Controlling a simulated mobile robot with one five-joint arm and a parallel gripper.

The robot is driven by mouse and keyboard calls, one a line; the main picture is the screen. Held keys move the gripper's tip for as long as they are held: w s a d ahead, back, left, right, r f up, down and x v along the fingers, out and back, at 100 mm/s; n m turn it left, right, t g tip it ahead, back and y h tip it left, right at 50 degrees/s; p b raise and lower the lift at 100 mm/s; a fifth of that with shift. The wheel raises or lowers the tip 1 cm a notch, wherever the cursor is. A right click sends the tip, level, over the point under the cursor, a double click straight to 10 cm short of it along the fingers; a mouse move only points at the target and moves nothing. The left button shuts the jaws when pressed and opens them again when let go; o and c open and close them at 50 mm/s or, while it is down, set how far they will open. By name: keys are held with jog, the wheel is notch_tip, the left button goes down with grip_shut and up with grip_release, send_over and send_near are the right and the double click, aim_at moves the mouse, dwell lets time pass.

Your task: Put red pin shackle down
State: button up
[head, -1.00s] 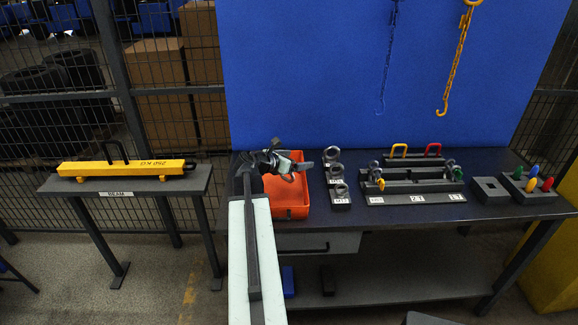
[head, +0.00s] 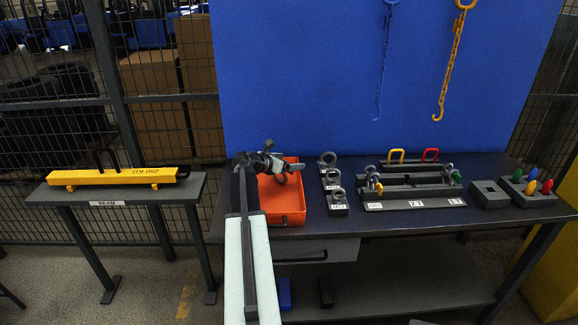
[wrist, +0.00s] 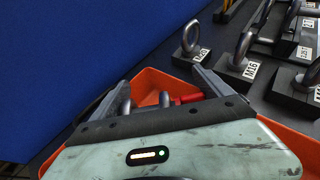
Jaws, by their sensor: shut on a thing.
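My gripper (head: 287,167) is over the orange tray (head: 288,217) at the left end of the dark bench. In the wrist view my gripper (wrist: 163,84) is shut on the red pin shackle; its red pin (wrist: 188,98) and a bit of grey metal (wrist: 165,99) show between the fingers. The rest of the shackle is hidden behind the gripper body. The orange tray shows below and around the fingers in the wrist view (wrist: 150,82). I cannot tell whether the shackle touches the tray.
Labelled eye bolts (head: 337,194) stand close right of the tray. Farther right are a grey rack (head: 415,203) with shackles, a square block (head: 489,194) and a block of coloured pegs (head: 528,190). A yellow beam (head: 118,177) lies on the left stand. A blue panel (head: 300,80) rises behind.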

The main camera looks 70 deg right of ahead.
jog(key=shift+f, duration=0.1)
jog(key=o, duration=1.8)
jog(key=shift+c, duration=0.2)
jog(key=shift+r, duration=0.2)
jog(key=p+v, duration=0.4)
jog(key=v, duration=0.8)
jog(key=shift+p, duration=0.35)
